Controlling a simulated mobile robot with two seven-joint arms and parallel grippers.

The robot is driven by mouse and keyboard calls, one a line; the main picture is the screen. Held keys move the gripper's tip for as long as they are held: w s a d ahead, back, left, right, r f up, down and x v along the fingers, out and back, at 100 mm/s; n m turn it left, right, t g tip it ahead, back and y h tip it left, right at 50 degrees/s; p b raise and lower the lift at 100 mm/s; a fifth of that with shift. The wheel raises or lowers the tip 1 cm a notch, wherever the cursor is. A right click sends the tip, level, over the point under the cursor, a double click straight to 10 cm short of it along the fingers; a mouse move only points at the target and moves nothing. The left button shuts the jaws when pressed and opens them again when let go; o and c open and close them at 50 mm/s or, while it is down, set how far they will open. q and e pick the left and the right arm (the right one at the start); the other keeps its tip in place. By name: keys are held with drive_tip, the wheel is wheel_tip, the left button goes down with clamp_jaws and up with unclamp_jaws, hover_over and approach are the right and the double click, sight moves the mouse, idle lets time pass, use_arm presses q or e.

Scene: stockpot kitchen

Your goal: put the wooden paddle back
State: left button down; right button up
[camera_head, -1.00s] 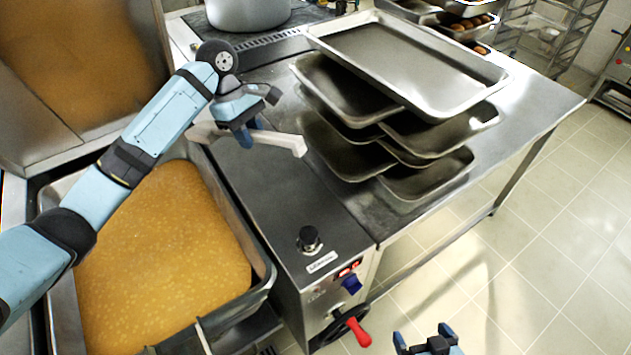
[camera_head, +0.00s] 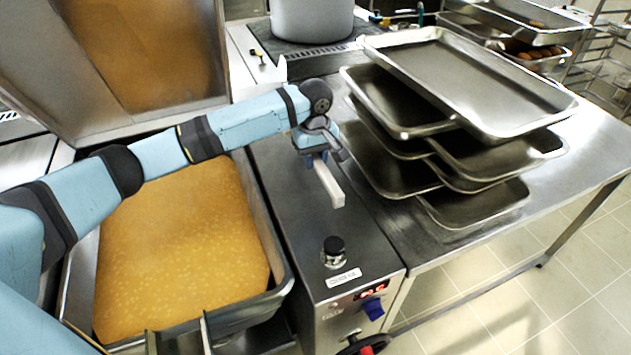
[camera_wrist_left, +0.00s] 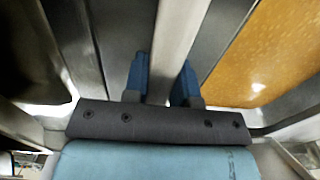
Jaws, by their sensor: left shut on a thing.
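The wooden paddle (camera_head: 328,183) shows as a pale, flat bar in my left gripper (camera_head: 318,158). One end points towards the front over the steel counter strip between the yellow-filled pan and the stacked trays. The gripper hides its middle. In the left wrist view the pale paddle (camera_wrist_left: 180,40) runs between the two blue fingers (camera_wrist_left: 163,82), with the yellow pan contents to the right. My left gripper is shut on the paddle. My right gripper is not in view.
A large pan (camera_head: 283,285) of yellow liquid lies below my left arm, its lid (camera_head: 150,60) raised behind. Stacked steel trays (camera_head: 470,90) stand on the counter to the right. A stockpot (camera_head: 310,20) stands at the back.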

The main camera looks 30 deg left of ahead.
sight(315, 189)
use_arm(q)
wheel_tip(315, 189, down, 3)
drive_tip(key=shift+f, duration=0.2)
wheel_tip(315, 189, down, 4)
drive_tip(key=shift+f, duration=0.2)
drive_tip(key=c, duration=0.9)
unclamp_jaws()
drive_tip(key=shift+c, duration=0.2)
wheel_tip(315, 189, up, 12)
drive_tip(key=shift+r, duration=0.1)
